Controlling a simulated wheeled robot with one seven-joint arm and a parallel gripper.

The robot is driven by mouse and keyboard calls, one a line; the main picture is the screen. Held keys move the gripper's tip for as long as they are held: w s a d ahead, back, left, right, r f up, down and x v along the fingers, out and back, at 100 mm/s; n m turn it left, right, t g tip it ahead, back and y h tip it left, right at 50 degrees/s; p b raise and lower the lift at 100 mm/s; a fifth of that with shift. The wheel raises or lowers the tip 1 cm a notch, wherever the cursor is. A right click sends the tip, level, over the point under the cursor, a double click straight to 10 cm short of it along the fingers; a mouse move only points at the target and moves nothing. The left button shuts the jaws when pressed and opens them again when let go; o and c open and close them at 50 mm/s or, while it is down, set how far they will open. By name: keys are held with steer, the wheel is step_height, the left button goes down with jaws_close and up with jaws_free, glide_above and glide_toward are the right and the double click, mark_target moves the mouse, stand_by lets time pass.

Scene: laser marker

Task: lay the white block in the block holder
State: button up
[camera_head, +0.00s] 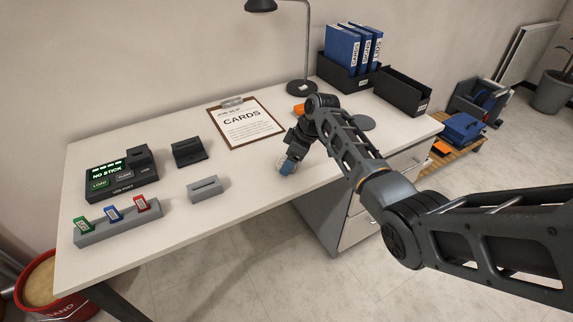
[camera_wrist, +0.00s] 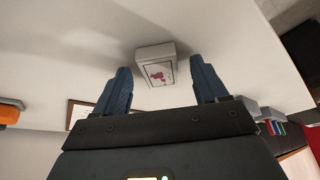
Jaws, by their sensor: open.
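The white block (camera_wrist: 155,53) is a small box with a red mark on one face. In the wrist view it sits on the white desk, between or just past the fingertips of my gripper (camera_wrist: 160,66). My gripper's blue fingers are open, with a gap on both sides of the block. In the head view my gripper (camera_head: 287,166) is low over the desk's front edge; the block is not clearly seen there. A light grey slotted holder (camera_head: 206,193) and a dark stand (camera_head: 188,154) are to the left. I cannot tell which is the block holder.
A clipboard (camera_head: 240,124) lies behind my gripper. A lamp (camera_head: 302,88) and binder boxes (camera_head: 402,92) stand at the back right. A control box (camera_head: 122,184) and a rack (camera_head: 117,224) of coloured sticks are at the left. The desk between gripper and grey holder is clear.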

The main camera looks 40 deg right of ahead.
steer(key=shift+c, duration=0.3)
steer(key=c, duration=1.2)
steer(key=shift+o, duration=0.2)
steer(key=shift+r, duration=0.1)
